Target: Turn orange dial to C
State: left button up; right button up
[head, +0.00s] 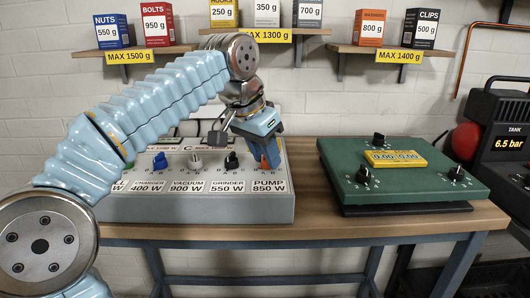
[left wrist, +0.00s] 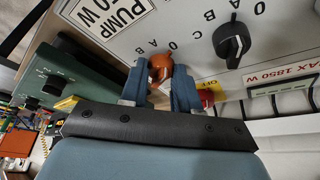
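The grey power panel (head: 215,208) stands on the workbench, with a row of dials above labels such as GRINDER 550 W and PUMP 850 W. The orange dial (left wrist: 160,62) sits above the PUMP label, and letters 0, A, B, C are printed around it. My left gripper (left wrist: 163,75) has its two fingers around the orange dial, one on each side. They look closed on it, though the exact contact is small in view. In the head view my left gripper (head: 268,150) is at the panel's right end and hides most of the orange dial. My right gripper is not in view.
A black dial (left wrist: 232,42) is beside the orange one, with a red button (left wrist: 206,97) near a finger. A green box (head: 400,178) with black knobs stands to the right on the bench. Shelves with weight boxes (head: 368,28) hang above.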

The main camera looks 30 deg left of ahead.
pick_arm(q)
grip_shut()
jog(key=shift+n, duration=0.3)
jog(key=n+y, duration=0.1)
jog(key=n, duration=0.3)
jog(key=n+y, duration=0.1)
jog(key=n, duration=0.1)
jog(key=shift+d+y, duration=0.25)
jog(key=shift+y, duration=0.05)
jog(key=n, duration=0.2)
jog(key=n+y, duration=0.1)
jog(key=shift+w+d+n+g, duration=0.1)
jog(key=shift+d+n+g, duration=0.05)
jog(key=shift+n+g, duration=0.2)
jog(key=n+g+y, duration=0.1)
jog(key=n, duration=0.2)
jog(key=shift+w+d+n, duration=0.1)
jog(key=shift+w+n, duration=0.05)
jog(key=shift+n, duration=0.2)
jog(key=n+g, duration=0.1)
jog(key=n, duration=0.1)
jog(key=n+y, duration=0.1)
jog(key=n, duration=0.1)
jog(key=shift+w+d+n+g, duration=0.1)
jog(key=shift+w+n+g, duration=0.05)
jog(key=shift+n+g, duration=0.2)
jog(key=n+g, duration=0.2)
jog(key=n, duration=0.3)
jog(key=shift+w, duration=0.15)
